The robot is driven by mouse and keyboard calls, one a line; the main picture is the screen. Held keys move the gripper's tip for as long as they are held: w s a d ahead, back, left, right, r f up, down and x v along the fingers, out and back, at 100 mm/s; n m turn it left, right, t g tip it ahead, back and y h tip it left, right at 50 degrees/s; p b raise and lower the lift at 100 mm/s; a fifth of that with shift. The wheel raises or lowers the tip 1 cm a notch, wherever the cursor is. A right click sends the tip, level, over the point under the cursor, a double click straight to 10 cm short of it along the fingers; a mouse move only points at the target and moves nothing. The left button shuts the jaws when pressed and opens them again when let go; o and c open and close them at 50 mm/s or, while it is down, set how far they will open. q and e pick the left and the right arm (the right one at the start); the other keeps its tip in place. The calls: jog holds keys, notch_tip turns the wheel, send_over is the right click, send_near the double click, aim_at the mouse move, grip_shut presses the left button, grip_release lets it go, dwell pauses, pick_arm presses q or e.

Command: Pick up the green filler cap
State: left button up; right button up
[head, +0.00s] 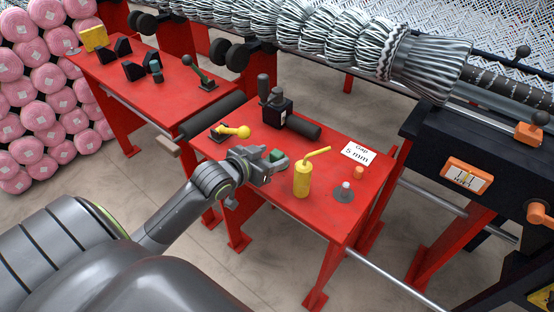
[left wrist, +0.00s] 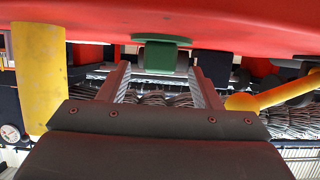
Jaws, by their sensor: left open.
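The green filler cap (head: 277,155) is on the red table, mostly hidden behind my left gripper (head: 271,163) in the head view. In the left wrist view, which appears upside down, the green filler cap (left wrist: 160,57) has a wide flange against the red surface and a narrower body. My left gripper (left wrist: 160,78) is open, its two fingers on either side of the line to the cap. The cap lies at or just beyond the fingertips; I cannot tell whether they touch it. My right gripper is not in view.
A yellow oil can (head: 302,180) with a bent spout stands close to the right of the gripper. A yellow-handled tool (head: 232,131) lies behind it. A grey cone (head: 344,191), an orange piece (head: 358,172) and a "Gap 5 mm" card (head: 358,152) are farther right.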

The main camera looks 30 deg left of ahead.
aim_at(280, 152)
pick_arm(q)
jog(key=b+x, duration=0.1)
jog(key=x, duration=0.4)
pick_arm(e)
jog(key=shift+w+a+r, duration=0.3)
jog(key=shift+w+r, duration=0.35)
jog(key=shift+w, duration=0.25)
pick_arm(q)
jog(key=c, duration=1.1)
